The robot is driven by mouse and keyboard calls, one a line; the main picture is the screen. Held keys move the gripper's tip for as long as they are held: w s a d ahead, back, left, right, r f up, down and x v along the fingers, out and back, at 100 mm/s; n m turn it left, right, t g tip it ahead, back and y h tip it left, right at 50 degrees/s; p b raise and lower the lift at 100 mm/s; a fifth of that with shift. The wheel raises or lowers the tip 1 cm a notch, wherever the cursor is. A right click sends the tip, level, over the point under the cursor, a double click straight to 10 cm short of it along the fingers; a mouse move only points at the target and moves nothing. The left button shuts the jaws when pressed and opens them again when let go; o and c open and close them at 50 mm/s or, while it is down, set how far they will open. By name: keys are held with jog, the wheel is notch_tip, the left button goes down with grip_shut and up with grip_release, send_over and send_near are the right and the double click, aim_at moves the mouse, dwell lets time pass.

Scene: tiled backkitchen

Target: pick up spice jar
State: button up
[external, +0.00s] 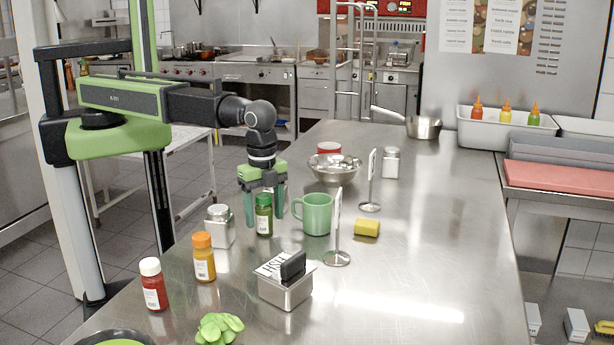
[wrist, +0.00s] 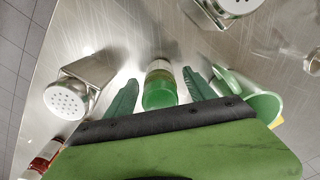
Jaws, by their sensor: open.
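The green-capped spice jar (external: 264,217) stands upright on the steel counter, left of the green mug. My gripper (external: 264,212) is above it, pointing down, with its two green fingers open on either side of the jar. In the wrist view the jar's green cap (wrist: 160,92) lies between the open fingers of my gripper (wrist: 160,77), with visible gaps on both sides. An orange-capped spice jar (external: 203,259) and a white-capped red spice jar (external: 153,285) stand nearer the camera at the left edge.
A metal shaker (external: 219,228) stands close on the left and a green mug (external: 316,214) close on the right. A steel container with a black-handled item (external: 285,287), a yellow sponge (external: 367,228) and sign stands are nearby. The counter's right side is mostly clear.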

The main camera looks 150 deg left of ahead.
jog(key=shift+f, duration=0.25)
grip_shut()
dwell(0.3)
notch_tip(320, 180, up, 10)
jog(key=p, duration=1)
